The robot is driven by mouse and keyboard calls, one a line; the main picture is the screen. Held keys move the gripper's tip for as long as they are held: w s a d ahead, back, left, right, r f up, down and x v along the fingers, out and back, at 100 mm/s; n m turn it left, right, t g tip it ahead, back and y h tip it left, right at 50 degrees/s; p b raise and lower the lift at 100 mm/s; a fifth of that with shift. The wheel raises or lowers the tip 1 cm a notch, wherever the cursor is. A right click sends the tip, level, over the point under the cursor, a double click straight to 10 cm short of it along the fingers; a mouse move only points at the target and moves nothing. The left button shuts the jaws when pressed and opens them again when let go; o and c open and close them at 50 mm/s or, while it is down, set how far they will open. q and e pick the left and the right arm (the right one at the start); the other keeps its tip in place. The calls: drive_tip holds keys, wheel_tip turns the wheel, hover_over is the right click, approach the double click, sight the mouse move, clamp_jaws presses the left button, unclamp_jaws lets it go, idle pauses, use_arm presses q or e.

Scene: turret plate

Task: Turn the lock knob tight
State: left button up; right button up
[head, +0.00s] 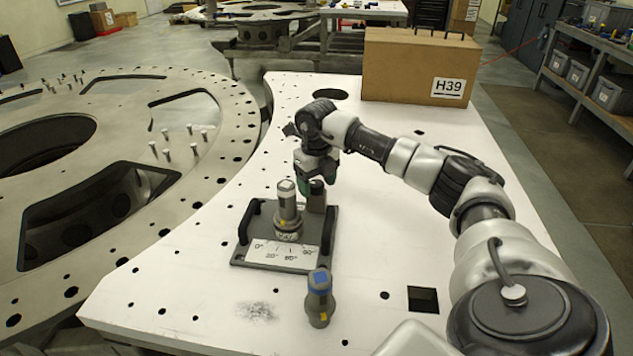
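A grey fixture plate (243,255) with two black side handles lies on the white table. It carries a white angle scale (283,254) running from 0° to 90°. An upright grey cylinder (289,208) with a pale top and a yellow mark stands on the plate. Just behind and right of it is a short grey post (317,203) with a dark top, which looks like the lock knob. My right gripper (312,184) points down at this post's top, with greenish fingertips close to it. Whether they grip it is too small to tell. My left gripper is out of view.
A blue-topped grey cylinder (320,298) stands on the white table (200,285) in front of the plate. A cardboard box (408,70) marked H39 stands at the back. A large metal ring (225,110) with upright pins lies left. The table's right side is mostly free beneath my arm.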

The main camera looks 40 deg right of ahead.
sight(316, 183)
drive_tip(key=shift+f, duration=0.1)
drive_tip(key=shift+r, duration=0.55)
wheel_tip(316, 183, up, 10)
drive_tip(key=b, duration=0.2)
drive_tip(key=shift+f, duration=0.1)
